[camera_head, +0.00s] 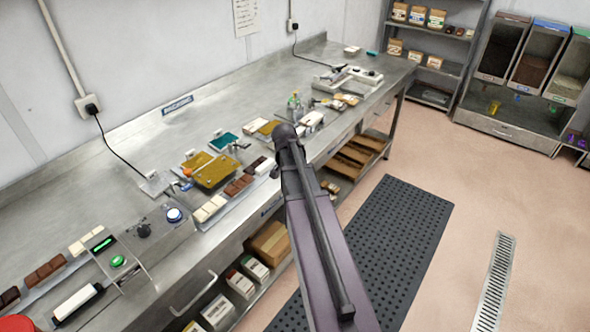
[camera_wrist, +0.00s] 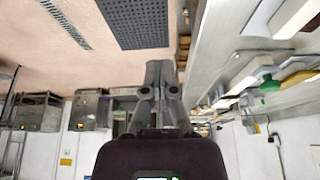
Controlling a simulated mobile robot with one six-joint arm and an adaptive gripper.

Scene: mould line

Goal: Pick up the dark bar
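A dark bar (camera_head: 9,297) lies at the far left of the steel bench, beside a medium-brown bar (camera_head: 45,271) and a white bar (camera_head: 84,240). In the head view my arm hides the gripper.
The steel bench (camera_head: 160,125) holds a control box (camera_head: 158,236), gold moulds (camera_head: 212,170) and small tools near the bars. Boxes stand on the shelf below. A black floor mat (camera_head: 400,235) lies right of the bench. Dispensers (camera_head: 535,60) stand at the back right.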

